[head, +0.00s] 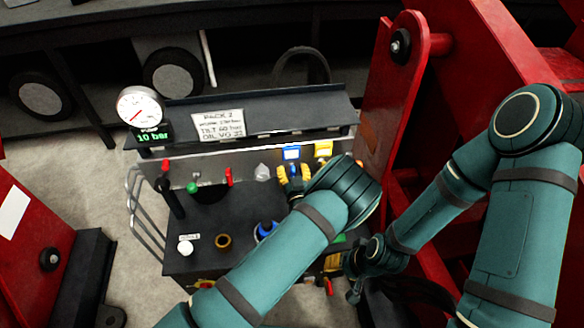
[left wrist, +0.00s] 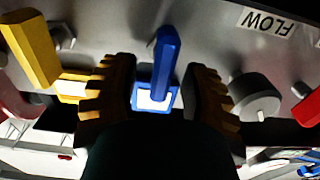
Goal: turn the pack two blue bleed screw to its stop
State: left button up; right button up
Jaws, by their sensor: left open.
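The blue bleed screw, a blue bar-shaped handle (left wrist: 162,65) with a blue-framed white tag below it, shows on the grey panel in the left wrist view. In the head view a blue-framed tag (head: 291,153) shows above my left gripper (head: 294,180). In the left wrist view my left gripper (left wrist: 160,95) is open, its ribbed yellow fingers on either side of the blue handle with gaps visible. Pack two (head: 215,205) carries a gauge (head: 139,107) reading 10 bar. My right gripper (head: 358,272) is low at the right, dark and partly hidden; its jaws are unclear.
A yellow handle (left wrist: 30,50) and a grey FLOW knob (left wrist: 255,98) flank the blue handle closely. A red handle (head: 229,176) stands further left. A dark shelf (head: 285,108) overhangs the panel. Red steel structure (head: 395,85) rises at the right.

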pick_arm(q)
jog(key=shift+s, duration=0.1)
grip_shut()
jog(key=m, duration=0.4)
jog(key=shift+d+m, duration=0.3)
jog(key=m, duration=0.4)
jog(key=shift+w+d+f+m, duration=0.15)
jog(key=shift+w+d+m, duration=0.05)
jog(key=shift+d+m, duration=0.1)
jog(key=m, duration=0.4)
jog(key=shift+d+f, duration=0.1)
jog(key=shift+f, duration=0.15)
jog(key=shift+f+m, duration=0.15)
jog(key=shift+m, duration=1.05)
jog(key=shift+f+m, duration=0.1)
jog(key=shift+m, duration=1.1)
